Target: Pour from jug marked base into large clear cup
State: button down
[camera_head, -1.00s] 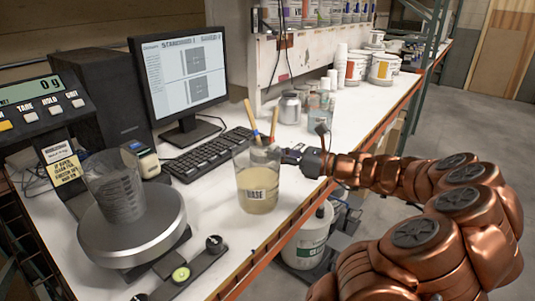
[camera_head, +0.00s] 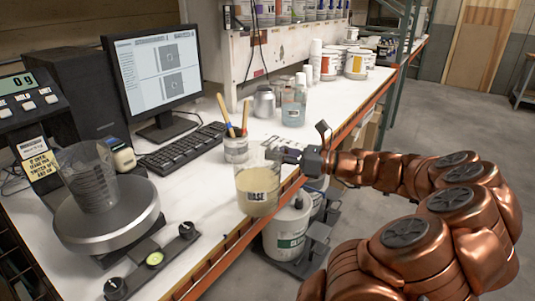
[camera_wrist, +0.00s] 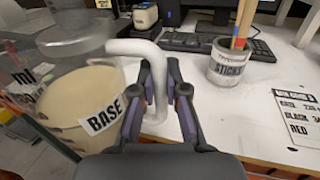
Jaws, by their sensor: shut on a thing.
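The jug marked BASE (camera_head: 258,188) is clear with pale cream liquid in its lower part. It is near the table's front edge in the head view and fills the left side of the wrist view (camera_wrist: 85,95). My gripper (camera_head: 290,156) is shut on the jug's white handle (camera_wrist: 158,80), with a finger on each side in the wrist view (camera_wrist: 160,100). The jug looks slightly tilted; whether it clears the table I cannot tell. The large clear cup (camera_head: 90,178) stands upright on the round scale (camera_head: 108,228) at the left and looks empty. The scale display (camera_head: 18,82) reads 0 g.
A can of stir sticks (camera_head: 236,148) stands behind the jug. The keyboard (camera_head: 182,147) and monitor (camera_head: 158,75) are at the back. A bar with a round level (camera_head: 155,260) lies before the scale. White tabletop between scale and jug is clear.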

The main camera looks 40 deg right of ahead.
aim_at(86, 168)
jog(key=z, duration=0.05)
jog(key=k, duration=1.3)
